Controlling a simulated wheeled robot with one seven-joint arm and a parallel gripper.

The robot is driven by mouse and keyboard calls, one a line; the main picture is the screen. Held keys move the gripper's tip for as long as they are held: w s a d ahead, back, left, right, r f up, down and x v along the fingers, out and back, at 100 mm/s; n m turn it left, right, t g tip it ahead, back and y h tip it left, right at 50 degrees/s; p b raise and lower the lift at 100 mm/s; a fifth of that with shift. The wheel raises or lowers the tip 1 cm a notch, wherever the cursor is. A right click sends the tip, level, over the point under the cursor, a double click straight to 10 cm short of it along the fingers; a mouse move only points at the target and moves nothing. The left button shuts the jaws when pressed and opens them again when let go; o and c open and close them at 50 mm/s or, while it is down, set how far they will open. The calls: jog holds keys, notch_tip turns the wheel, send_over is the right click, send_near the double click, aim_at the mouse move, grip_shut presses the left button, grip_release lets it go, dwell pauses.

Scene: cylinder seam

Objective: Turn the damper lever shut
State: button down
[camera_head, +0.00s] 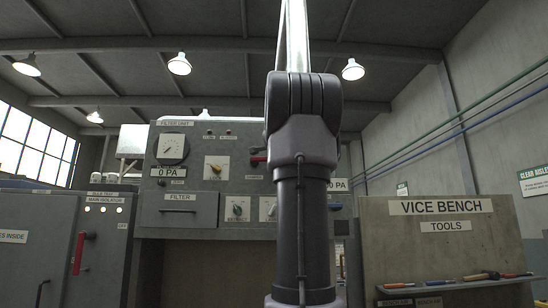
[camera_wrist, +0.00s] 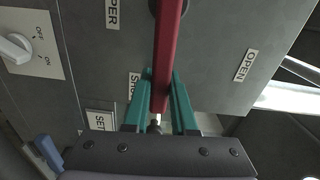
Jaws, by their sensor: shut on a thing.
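The damper lever (camera_wrist: 168,45) is a long red bar in the wrist view, running down from its dark pivot at the top edge. My gripper (camera_wrist: 161,76) has its two teal fingers shut on the lever's lower part. A SHUT label (camera_wrist: 133,86), partly covered by a finger, is just left of the lever. An OPEN label (camera_wrist: 245,65) is farther off to the right. The lever lies between the two, nearer SHUT. In the head view a bit of red lever (camera_head: 258,159) shows left of my arm; my arm hides the gripper.
The grey filter unit panel (camera_head: 200,184) carries a gauge, knobs and a filter drawer. In the wrist view a white OFF/ON knob (camera_wrist: 15,47) and a blue handle (camera_wrist: 46,150) are at left. A cabinet with a red handle (camera_head: 81,250) and a vice bench (camera_head: 440,245) flank the unit.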

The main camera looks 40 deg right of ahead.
jog(key=shift+f+m, duration=0.3)
jog(key=shift+m, duration=0.1)
jog(key=c, duration=0.7)
grip_release()
jog(key=v, duration=1.1)
jog(key=shift+w, duration=0.1)
